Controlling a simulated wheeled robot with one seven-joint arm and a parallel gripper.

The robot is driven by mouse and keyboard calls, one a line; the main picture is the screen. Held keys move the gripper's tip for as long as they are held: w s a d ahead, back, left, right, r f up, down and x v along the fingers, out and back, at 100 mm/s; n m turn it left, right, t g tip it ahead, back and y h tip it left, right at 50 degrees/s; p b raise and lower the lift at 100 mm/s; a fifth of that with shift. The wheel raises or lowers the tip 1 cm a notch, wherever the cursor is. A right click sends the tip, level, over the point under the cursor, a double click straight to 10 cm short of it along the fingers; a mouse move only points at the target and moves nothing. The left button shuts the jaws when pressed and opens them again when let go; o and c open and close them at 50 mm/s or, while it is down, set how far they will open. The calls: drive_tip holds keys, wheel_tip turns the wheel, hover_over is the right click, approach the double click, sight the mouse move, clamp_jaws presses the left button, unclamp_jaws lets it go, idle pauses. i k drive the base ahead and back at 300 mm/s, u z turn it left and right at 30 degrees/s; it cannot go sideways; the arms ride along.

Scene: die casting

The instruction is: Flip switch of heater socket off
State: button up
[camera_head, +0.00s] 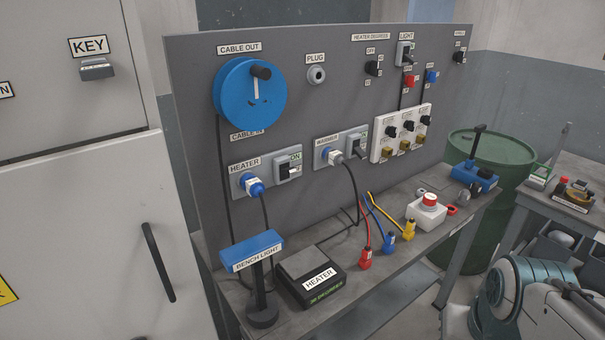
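The heater socket (242,183) is on the grey upright panel, under a HEATER label, with a blue plug (255,187) in it and a cable hanging down. Its switch (290,171) is on the right side of the unit, next to a green ON mark; the lever's exact position is too small to tell. The black HEATER box (312,274) sits on the bench below. Parts of my arm show at the lower right, away from the panel. My gripper is not in view.
A similar WARMER socket (330,155) with its switch (357,150) is to the right. A blue bench light (252,250) stands below the heater socket. Red, blue and yellow leads and an emergency button (429,200) lie along the bench (345,298). A green barrel (500,160) stands behind.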

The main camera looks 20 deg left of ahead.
sight(289, 170)
drive_tip(key=u, duration=0.2)
drive_tip(key=i, duration=0.4)
drive_tip(key=u, duration=1.05)
drive_tip(key=k, duration=0.65)
drive_tip(key=z, duration=0.25)
drive_tip(key=i, duration=1.05)
drive_tip(key=u, duration=0.35)
